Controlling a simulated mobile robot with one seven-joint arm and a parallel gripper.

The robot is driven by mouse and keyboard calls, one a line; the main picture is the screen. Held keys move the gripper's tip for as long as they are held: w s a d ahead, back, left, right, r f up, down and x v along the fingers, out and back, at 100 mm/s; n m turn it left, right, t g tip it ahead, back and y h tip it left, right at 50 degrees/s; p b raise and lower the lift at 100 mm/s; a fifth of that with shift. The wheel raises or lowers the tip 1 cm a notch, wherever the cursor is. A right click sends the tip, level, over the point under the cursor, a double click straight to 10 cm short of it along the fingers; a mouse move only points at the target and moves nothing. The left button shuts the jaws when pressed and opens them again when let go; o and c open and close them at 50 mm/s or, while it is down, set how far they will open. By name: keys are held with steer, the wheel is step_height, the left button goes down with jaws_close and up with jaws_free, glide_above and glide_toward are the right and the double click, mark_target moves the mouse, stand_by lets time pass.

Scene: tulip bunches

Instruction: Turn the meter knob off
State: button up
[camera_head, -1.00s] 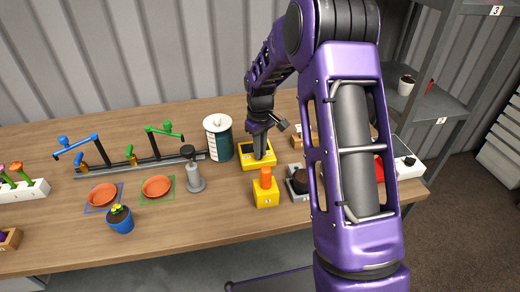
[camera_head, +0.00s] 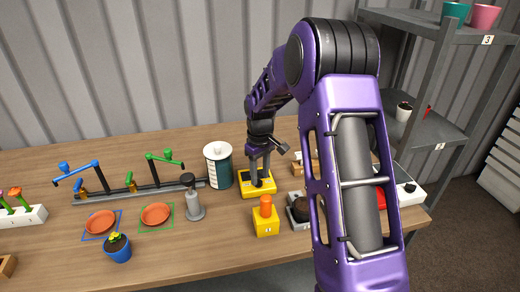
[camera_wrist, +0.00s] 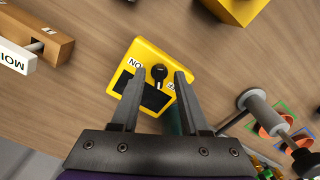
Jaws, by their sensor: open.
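The meter is a yellow box (camera_wrist: 147,52) with a dark panel, lying on the wooden table; it also shows in the head view (camera_head: 248,189) under my gripper. Its black knob (camera_wrist: 158,74) stands up from the top face, with "ON" printed on one side and a partly hidden label on the other. My gripper (camera_wrist: 158,72) is open, with one finger on each side of the knob in the wrist view. I cannot tell whether the fingers touch it. In the head view my gripper (camera_head: 260,176) points down at the meter, and the knob is hidden there.
A green canister with a white lid (camera_head: 218,166) stands close left of the meter. A yellow box with an orange top (camera_head: 265,217) and a grey device (camera_head: 299,208) stand in front. A wooden block (camera_wrist: 38,36) lies nearby. A grey pump-like stand (camera_head: 194,205) is farther left.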

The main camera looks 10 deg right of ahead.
mark_target(260, 181)
step_height(260, 181, up, 16)
steer(key=p, duration=0.1)
steer(key=shift+p, duration=0.35)
steer(key=shift+w+r, duration=0.1)
